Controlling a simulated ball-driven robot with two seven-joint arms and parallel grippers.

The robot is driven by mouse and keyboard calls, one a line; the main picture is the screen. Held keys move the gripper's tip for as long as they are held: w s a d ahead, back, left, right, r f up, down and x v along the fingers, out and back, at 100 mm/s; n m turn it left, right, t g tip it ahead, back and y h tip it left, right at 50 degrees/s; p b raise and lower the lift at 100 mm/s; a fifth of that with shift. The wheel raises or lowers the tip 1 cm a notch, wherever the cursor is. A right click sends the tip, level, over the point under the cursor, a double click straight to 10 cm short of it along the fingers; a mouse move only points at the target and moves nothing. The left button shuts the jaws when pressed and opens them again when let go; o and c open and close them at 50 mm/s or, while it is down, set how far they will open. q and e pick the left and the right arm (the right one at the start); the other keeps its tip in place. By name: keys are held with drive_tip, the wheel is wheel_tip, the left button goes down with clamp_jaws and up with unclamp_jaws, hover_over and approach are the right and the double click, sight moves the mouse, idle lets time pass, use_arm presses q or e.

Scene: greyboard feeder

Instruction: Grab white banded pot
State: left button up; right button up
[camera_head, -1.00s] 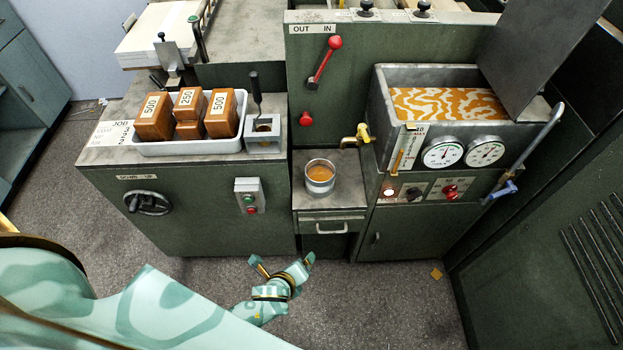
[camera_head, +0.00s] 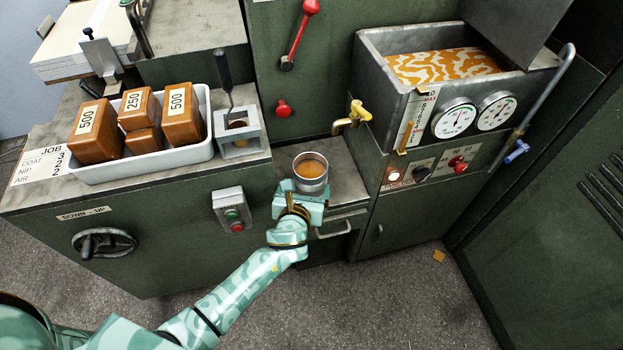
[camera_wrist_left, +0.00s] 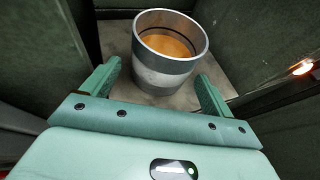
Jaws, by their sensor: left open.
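The white banded pot (camera_head: 310,172) is a metal cup with a pale band and orange-brown contents. It stands upright on the small grey shelf (camera_head: 345,172) below the brass tap. My left gripper (camera_head: 308,192) is at the pot's near side, with its jaws open. In the left wrist view the pot (camera_wrist_left: 168,55) stands between and just beyond the two green fingers (camera_wrist_left: 158,88), with a gap showing at the left finger; whether the right finger touches it I cannot tell. My right gripper is not in view.
A brass tap (camera_head: 352,117) juts out above the shelf's back right. A white tray (camera_head: 150,165) with brown blocks and a metal holder (camera_head: 240,133) stand to the left. A drawer handle (camera_head: 333,229) sits below the shelf. A gauge-fronted tank (camera_head: 385,75) stands to the right.

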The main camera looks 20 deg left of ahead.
sight(307, 189)
use_arm(q)
drive_tip(key=shift+w+f+b, duration=0.95)
drive_tip(key=shift+w+b, duration=0.15)
drive_tip(key=shift+w, duration=0.15)
drive_tip(key=b+x, duration=0.1)
drive_tip(key=x, duration=0.1)
drive_tip(key=shift+w, duration=0.5)
drive_tip(key=shift+a+r, duration=0.1)
drive_tip(key=shift+r, duration=0.1)
drive_tip(key=c, duration=1.1)
drive_tip(key=shift+o, duration=0.2)
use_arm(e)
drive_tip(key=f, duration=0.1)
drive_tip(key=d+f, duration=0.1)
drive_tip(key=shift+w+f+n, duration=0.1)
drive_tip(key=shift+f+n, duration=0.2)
use_arm(q)
drive_tip(key=shift+r, duration=0.1)
